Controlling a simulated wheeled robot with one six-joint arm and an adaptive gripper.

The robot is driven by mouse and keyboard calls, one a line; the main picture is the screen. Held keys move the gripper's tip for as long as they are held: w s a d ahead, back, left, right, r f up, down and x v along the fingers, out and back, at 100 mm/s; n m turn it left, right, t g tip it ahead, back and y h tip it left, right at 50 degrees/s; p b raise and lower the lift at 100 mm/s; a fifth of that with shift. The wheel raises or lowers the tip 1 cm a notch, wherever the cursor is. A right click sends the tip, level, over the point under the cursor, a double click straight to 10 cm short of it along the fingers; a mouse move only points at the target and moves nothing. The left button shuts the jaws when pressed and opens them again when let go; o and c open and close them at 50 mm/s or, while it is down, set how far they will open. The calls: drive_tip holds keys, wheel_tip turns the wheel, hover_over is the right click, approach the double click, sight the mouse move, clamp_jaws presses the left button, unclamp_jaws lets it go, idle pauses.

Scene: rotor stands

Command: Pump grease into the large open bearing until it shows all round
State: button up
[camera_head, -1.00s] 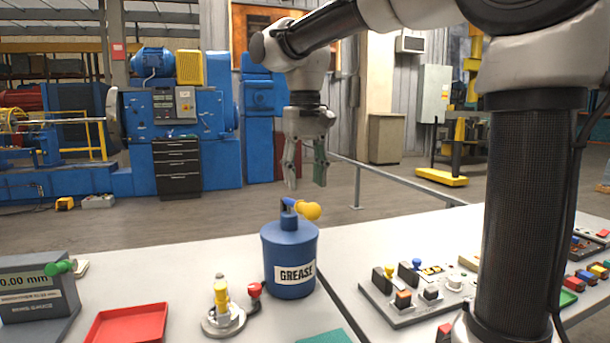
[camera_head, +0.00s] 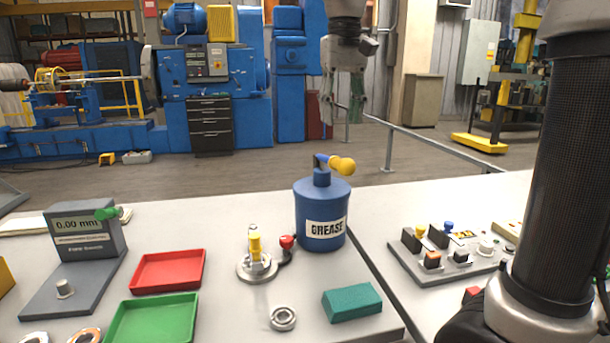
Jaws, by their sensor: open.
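A blue grease pump (camera_head: 320,212) labelled GREASE stands upright on the table, with a blue lever ending in a yellow knob (camera_head: 342,166). Its hose leads to a red-ended piece (camera_head: 287,242) beside a round metal fixture (camera_head: 257,268) with a yellow centre. A metal bearing ring (camera_head: 283,318) lies flat in front of the fixture. Two more rings (camera_head: 85,336) are cut off at the bottom left edge; I cannot tell which ring is the large open bearing. My gripper (camera_head: 342,118) hangs fingers down, open and empty, above and apart from the pump.
A red tray (camera_head: 168,271) and a green tray (camera_head: 152,322) stand left of the fixture. A bore gauge (camera_head: 85,238) reading 0.00 mm is further left. A teal block (camera_head: 352,302) lies front right. A switch board (camera_head: 450,258) is on the right-hand table, near my arm's column.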

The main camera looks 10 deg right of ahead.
sight(339, 161)
wheel_tip(339, 161, down, 11)
idle(0.6)
drive_tip(key=c, duration=0.8)
drive_tip(key=shift+f, duration=2.4)
drive_tip(key=shift+r, duration=2.45)
drive_tip(key=o, duration=0.9)
